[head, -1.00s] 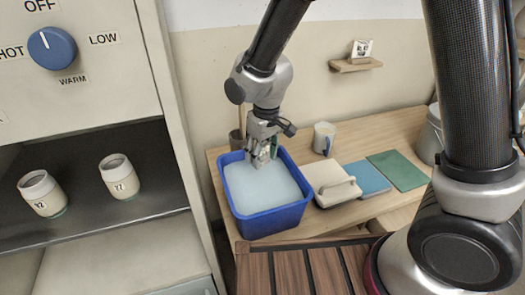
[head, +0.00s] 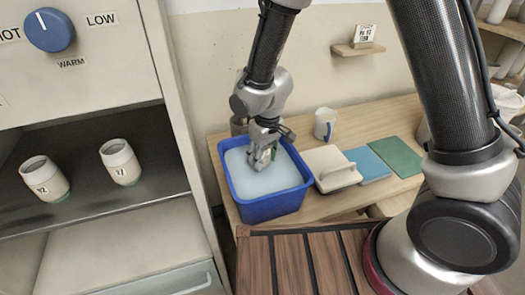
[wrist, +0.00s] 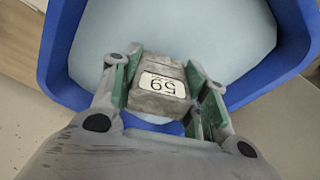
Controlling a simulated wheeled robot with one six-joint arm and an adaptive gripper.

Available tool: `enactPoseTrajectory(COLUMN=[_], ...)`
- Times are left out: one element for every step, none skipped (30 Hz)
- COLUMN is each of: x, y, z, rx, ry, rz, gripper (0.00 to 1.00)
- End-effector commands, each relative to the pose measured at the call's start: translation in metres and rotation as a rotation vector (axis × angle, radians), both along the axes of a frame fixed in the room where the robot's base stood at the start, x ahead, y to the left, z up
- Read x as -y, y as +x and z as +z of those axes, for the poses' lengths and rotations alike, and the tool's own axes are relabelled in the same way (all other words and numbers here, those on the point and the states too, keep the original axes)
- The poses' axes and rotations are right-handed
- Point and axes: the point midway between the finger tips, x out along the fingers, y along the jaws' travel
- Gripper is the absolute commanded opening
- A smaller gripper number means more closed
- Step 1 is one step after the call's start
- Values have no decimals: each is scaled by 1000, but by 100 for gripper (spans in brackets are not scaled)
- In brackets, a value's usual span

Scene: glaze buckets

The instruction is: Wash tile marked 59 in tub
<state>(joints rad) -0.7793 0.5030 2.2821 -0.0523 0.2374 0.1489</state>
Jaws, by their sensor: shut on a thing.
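The tub (head: 262,211) is a blue bin with pale liquid inside, on the wooden counter. My gripper (head: 262,160) is inside the tub's rim, pointing down at the pale surface. In the wrist view my gripper (wrist: 162,88) is shut on a grey block-like tile (wrist: 155,104) with a white label reading 59. The pale liquid (wrist: 190,40) and blue walls surround the tile in that view. I cannot tell whether the tile touches the liquid. In the head view the tile is mostly hidden by the gripper.
Left, two jars (head: 45,179) and (head: 120,162) stand on a dark shelf under a dial (head: 50,30). A slatted wooden surface (head: 308,264) lies in front.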

Motion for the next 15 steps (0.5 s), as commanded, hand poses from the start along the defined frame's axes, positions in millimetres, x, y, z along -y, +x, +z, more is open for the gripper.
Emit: enactPoseTrajectory(x=[0,0,0,0,0,0,0,0,0,0,0,0,0,0,0], y=[0,0,0,0,0,0,0,0,0,0,0,0,0,0,0], z=[0,0,0,0,0,0,0,-1,-2,-3,-5,-7,-9,-11,-14], rx=[0,1,1,1,1,1,1,1,0,0,0,0,0,0,-1], ry=[0,1,1,1,1,1,1,1,0,0,0,0,0,0,-1], rz=[0,0,0,0,0,0,0,0,0,0,0,0,0,0,0], gripper=[17,17,17,17,17,17,17,17,17,17,17,17,17,17,17])
